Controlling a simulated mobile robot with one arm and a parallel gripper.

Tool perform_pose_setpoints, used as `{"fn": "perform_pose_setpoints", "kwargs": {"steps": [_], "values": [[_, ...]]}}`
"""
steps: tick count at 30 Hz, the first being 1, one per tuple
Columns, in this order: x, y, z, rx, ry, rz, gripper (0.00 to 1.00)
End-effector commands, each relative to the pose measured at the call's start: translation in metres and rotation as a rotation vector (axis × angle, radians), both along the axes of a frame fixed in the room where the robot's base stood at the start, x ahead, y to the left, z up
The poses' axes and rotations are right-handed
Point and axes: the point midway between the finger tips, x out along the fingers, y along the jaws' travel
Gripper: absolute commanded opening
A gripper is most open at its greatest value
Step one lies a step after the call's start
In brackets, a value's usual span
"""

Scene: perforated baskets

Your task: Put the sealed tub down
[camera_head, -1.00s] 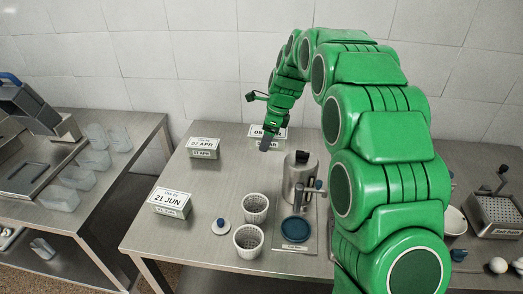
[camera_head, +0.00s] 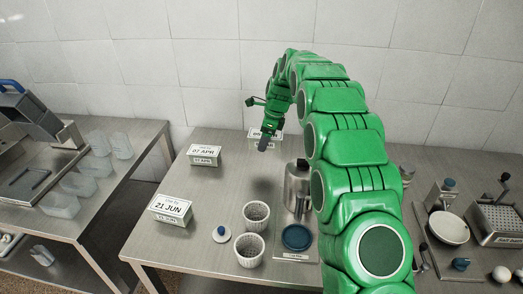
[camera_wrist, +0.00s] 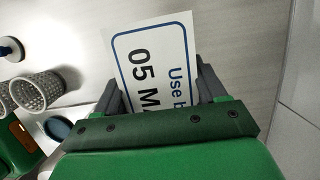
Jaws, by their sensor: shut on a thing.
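My gripper (camera_head: 264,145) is over the back of the table, pointing down, in front of a white date sign (camera_head: 279,138). The wrist view shows my gripper (camera_wrist: 155,75) with its two dark fingers apart, one on each side of the sign reading "Use b… 05 MA…" (camera_wrist: 150,50). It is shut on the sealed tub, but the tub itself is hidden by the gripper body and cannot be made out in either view. I cannot tell whether the tub touches the table.
Signs for 07 APR (camera_head: 204,155) and 21 JUN (camera_head: 171,210) stand at left. Two perforated baskets (camera_head: 249,250), a white lid with a blue knob (camera_head: 221,234), a metal canister (camera_head: 296,187) and a blue disc (camera_head: 297,237) stand in front.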

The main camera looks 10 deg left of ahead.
Motion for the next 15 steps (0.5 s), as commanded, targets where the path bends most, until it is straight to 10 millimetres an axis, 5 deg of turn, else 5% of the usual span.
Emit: {"fn": "perform_pose_setpoints", "kwargs": {"steps": [15], "values": [[0.037, 0.012, -0.041, -0.001, 0.002, 0.001, 0.26]]}}
